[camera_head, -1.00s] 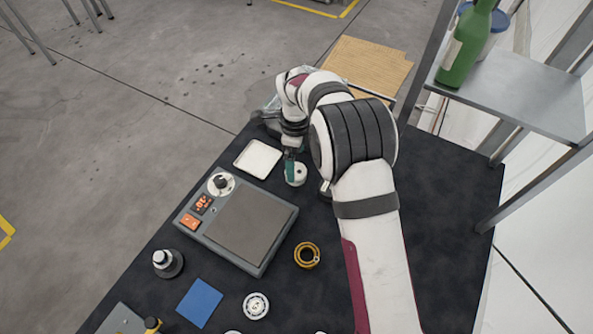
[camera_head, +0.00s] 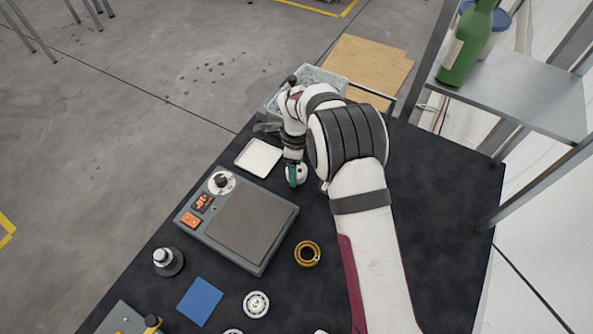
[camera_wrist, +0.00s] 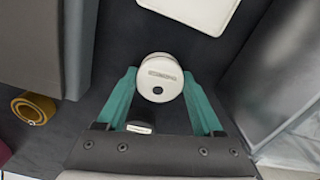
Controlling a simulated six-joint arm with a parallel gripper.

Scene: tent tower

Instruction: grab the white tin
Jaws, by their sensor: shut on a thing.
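The white tin (camera_wrist: 160,70) is a round white pot with a dark dot and a small dark marking on its top. In the wrist view it sits between the two green fingers of my gripper (camera_wrist: 160,82), which is shut on it. In the head view the tin (camera_head: 302,172) shows only in part on the black table, behind a green finger of my gripper (camera_head: 294,176). I cannot tell whether it is clear of the table.
A white tray (camera_head: 258,158) lies close on the left. A dark piece with a white label (camera_wrist: 138,128) lies near the tin. A shelf (camera_head: 515,100) stands at right.

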